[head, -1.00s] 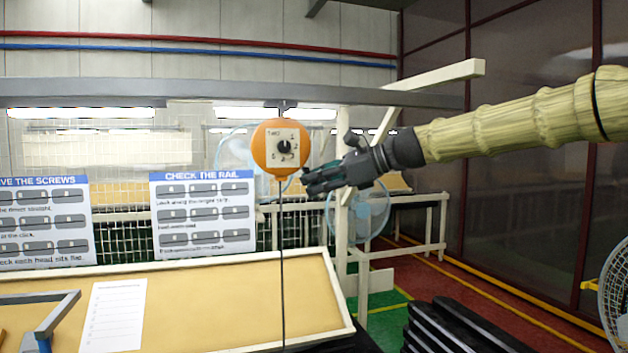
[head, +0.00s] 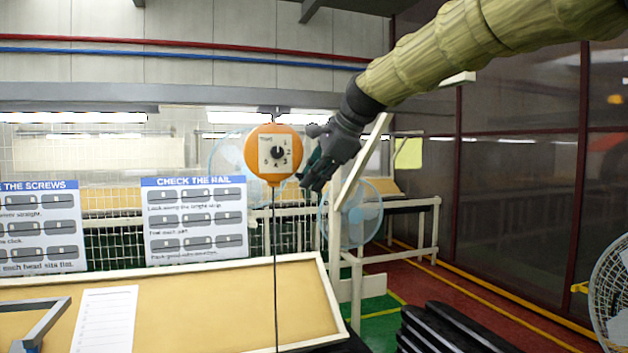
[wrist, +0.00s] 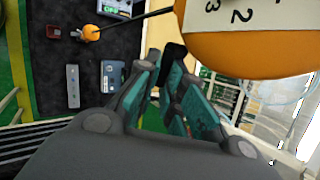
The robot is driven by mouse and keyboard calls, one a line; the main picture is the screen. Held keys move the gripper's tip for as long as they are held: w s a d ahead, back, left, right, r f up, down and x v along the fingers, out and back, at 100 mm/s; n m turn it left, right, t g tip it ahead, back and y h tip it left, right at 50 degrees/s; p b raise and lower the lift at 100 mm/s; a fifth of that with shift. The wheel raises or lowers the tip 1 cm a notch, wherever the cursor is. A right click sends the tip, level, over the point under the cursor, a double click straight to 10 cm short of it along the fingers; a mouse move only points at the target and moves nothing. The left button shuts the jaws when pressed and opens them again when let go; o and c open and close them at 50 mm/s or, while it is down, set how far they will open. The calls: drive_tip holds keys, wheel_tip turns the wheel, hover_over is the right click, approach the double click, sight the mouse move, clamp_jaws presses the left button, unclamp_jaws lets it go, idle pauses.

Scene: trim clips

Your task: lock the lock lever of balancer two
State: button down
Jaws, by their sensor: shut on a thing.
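Balancer two is an orange round housing (head: 273,172) with a white numbered dial plate, hanging from the overhead rail in the head view. Its lower side and part of the plate fill the upper right of the wrist view (wrist: 240,50). My gripper (head: 308,182) is at the balancer's lower right, pointing down and left. In the wrist view its teal fingers (wrist: 172,84) are closed around a black piece, which looks like the lock lever (wrist: 173,53), beside the orange housing. The lever is hidden by my fingers in the head view.
A dark cable (head: 275,265) hangs straight down from the balancer past the tan board (head: 215,300). An orange piece (wrist: 91,33) is at the cable's far end. A post and fan (head: 357,222) stand behind my gripper. Black stacked parts (head: 450,330) lie lower right.

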drive_tip(key=shift+f+h, duration=0.3)
drive_tip(key=shift+f, duration=0.05)
drive_tip(key=c, duration=1.5)
unclamp_jaws()
drive_tip(key=shift+w, duration=0.3)
drive_tip(key=shift+s+d+r, duration=0.15)
drive_tip(key=shift+s+r, duration=0.15)
drive_tip(key=shift+r, duration=0.15)
drive_tip(key=v, duration=1.1)
drive_tip(key=shift+d, duration=0.25)
drive_tip(key=shift+c, duration=0.2)
